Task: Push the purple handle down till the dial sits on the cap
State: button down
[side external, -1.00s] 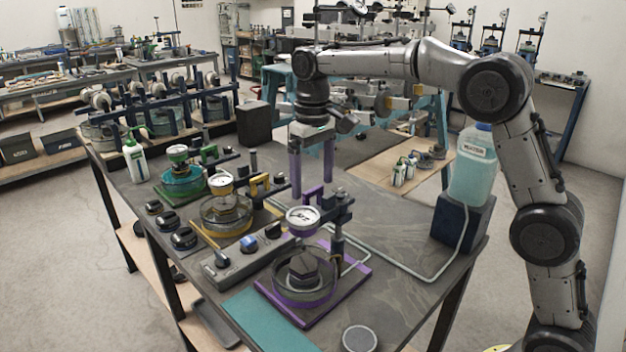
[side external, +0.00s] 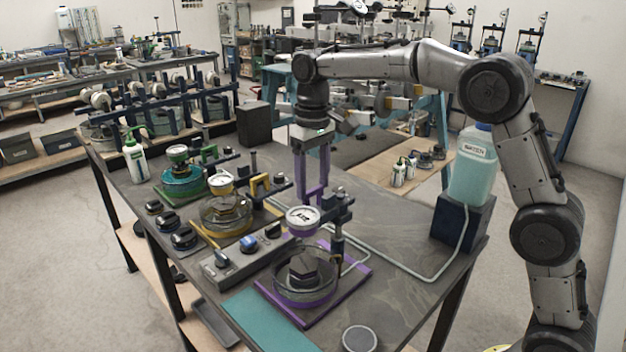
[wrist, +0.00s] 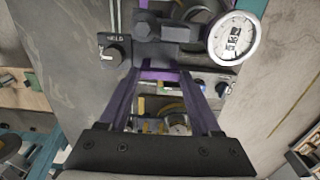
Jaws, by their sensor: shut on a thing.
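The purple-rimmed white dial (side external: 303,217) is held on a dark arm above the dark hexagonal cap (side external: 303,268), with a clear gap between them. The cap sits in a round glass dish on a purple base plate (side external: 352,280). My gripper (side external: 312,194) points down behind the dial, its purple fingers shut on the purple handle (side external: 312,189). In the wrist view, the fingers meet the handle (wrist: 160,75) at its ends, and the dial (wrist: 235,38) shows at upper right. The cap is not clear in that view.
Similar stations with a yellow handle (side external: 262,185) and a green handle (side external: 209,154) stand to the left. A control box with knobs (side external: 240,260) lies in front of them. A water bottle (side external: 472,165) on a dark block stands right. The bench between block and purple base is mostly clear.

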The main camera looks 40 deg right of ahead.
aim_at(313, 194)
notch_tip(313, 194, down, 5)
jog(key=shift+f, duration=0.1)
dwell(0.3)
jog(key=shift+c, duration=0.4)
grip_release()
jog(key=shift+r, duration=0.2)
notch_tip(313, 194, up, 14)
jog(key=shift+f, duration=0.15)
